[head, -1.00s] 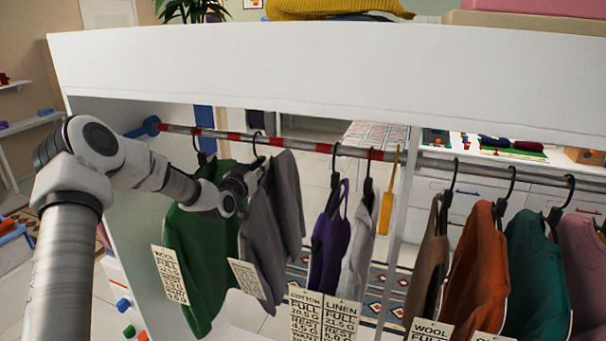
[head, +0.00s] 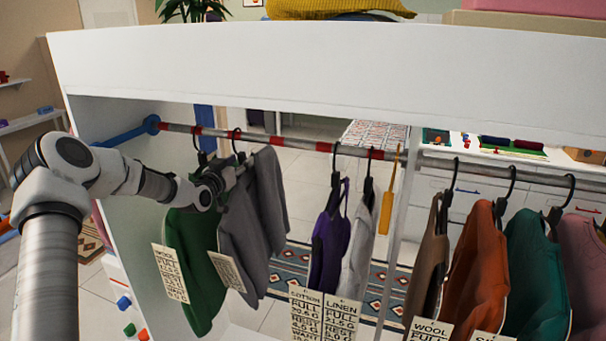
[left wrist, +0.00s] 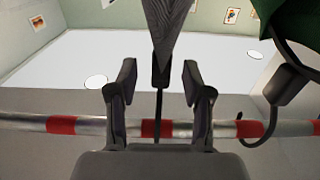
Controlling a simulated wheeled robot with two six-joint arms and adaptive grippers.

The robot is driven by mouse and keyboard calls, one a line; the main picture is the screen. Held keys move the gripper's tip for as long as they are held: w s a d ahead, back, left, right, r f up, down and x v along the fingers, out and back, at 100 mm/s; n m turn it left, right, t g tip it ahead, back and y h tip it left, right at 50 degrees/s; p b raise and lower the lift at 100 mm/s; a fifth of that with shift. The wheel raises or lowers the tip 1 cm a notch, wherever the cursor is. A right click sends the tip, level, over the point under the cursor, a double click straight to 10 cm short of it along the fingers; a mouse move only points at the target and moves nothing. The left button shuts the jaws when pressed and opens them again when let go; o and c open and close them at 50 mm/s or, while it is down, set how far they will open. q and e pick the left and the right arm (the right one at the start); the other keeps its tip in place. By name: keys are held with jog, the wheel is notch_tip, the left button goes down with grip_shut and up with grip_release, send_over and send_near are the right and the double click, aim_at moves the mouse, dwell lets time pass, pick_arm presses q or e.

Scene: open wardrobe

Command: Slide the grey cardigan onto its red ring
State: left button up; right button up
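The grey cardigan (head: 246,235) hangs from a dark hanger on the rod, with a paper tag at its lower left. My left gripper (head: 225,180) is at the hanger, above the cardigan's shoulders. In the left wrist view, the gripper (left wrist: 158,85) is open. Its fingers stand on both sides of the hanger neck (left wrist: 160,72), with gaps visible. The cardigan's grey cloth (left wrist: 172,25) shows at the top there. The hook crosses a red ring (left wrist: 150,128) on the rod; the same ring also shows in the head view (head: 234,136). My right gripper is not in view.
A green garment (head: 190,260) hangs close on the left. Purple (head: 330,245) and pale grey (head: 355,250) garments hang to the right, beyond a clear stretch of rod. The white wardrobe top (head: 300,80) is above, and an upright (head: 403,200) stands right of the yellow hanging piece (head: 387,205).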

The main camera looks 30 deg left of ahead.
pick_arm(q)
jog(key=shift+d+f, duration=0.1)
jog(key=shift+s, duration=0.5)
jog(key=v, duration=0.5)
jog(key=shift+s, duration=0.35)
jog(key=shift+s+d, duration=0.15)
jog(key=shift+s, duration=0.3)
jog(key=shift+w+d, duration=0.15)
